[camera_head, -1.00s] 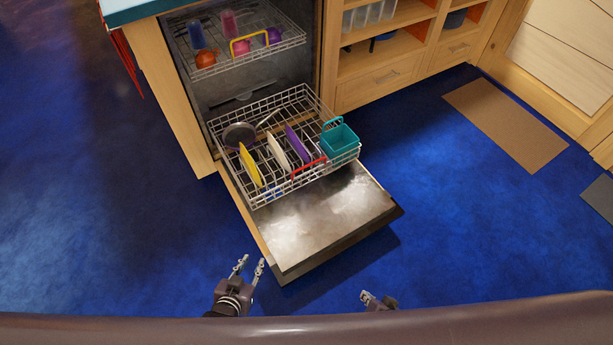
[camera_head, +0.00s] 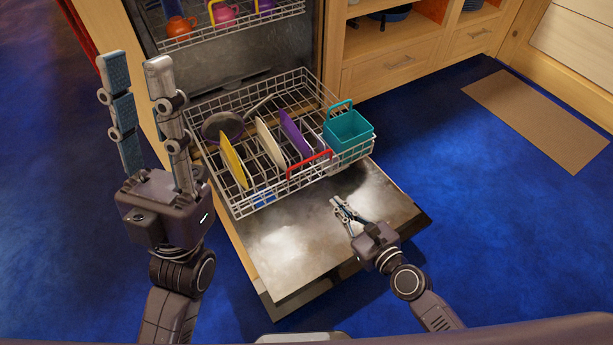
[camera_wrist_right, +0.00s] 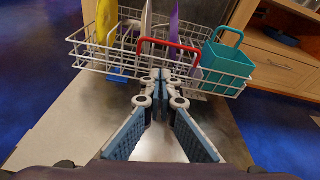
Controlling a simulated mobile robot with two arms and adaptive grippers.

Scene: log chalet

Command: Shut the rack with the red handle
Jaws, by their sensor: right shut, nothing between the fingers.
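The lower dishwasher rack (camera_head: 262,201) is pulled out over the lowered door. Its red handle (camera_head: 309,165) is on the front edge; it also shows in the right wrist view (camera_wrist_right: 171,44). The rack holds yellow, white and purple plates, a pan and a teal basket. My right gripper (camera_head: 341,204) is shut and empty, in front of the rack and below the red handle, over the door; in the right wrist view its tips (camera_wrist_right: 156,75) point at the rack's front. My left gripper (camera_head: 134,70) is open and empty, raised left of the rack.
The open dishwasher door (camera_head: 300,240) lies flat under the rack. An upper rack (camera_head: 235,28) with cups and a yellow handle is at the top. A wooden cabinet (camera_head: 395,75) stands to the right. A brown mat (camera_head: 537,120) lies on clear blue floor.

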